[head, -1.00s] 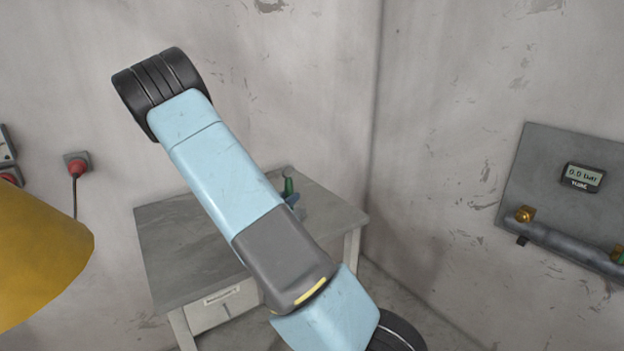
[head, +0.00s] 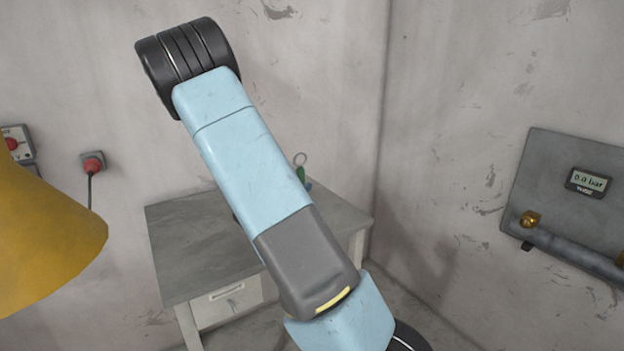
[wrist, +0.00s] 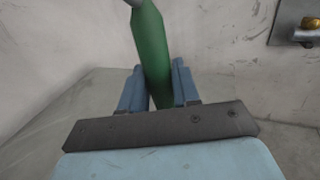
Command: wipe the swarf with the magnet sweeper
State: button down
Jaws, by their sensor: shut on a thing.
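My gripper (wrist: 160,90) is shut on a green, bottle-shaped handle in the wrist view, which I take to be the magnet sweeper (wrist: 151,45). The blue fingers press it from both sides, and its lower end is hidden behind my gripper's dark plate. In the head view, the sweeper's green part (head: 301,174) with a ring on top shows just past my arm, above the back of the grey table. The rest of it and most of my gripper are hidden behind my arm. No swarf can be made out in either view.
A grey table (head: 185,245) with a labelled drawer stands in the corner. A yellow rounded object (head: 45,245) is at the left. A panel with a gauge reading 0.0 bar (head: 588,182) and a pipe hangs on the right wall. A red plug (head: 92,164) is on the left wall.

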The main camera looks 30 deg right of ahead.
jog(key=shift+r, duration=1.15)
jog(key=shift+a, duration=0.1)
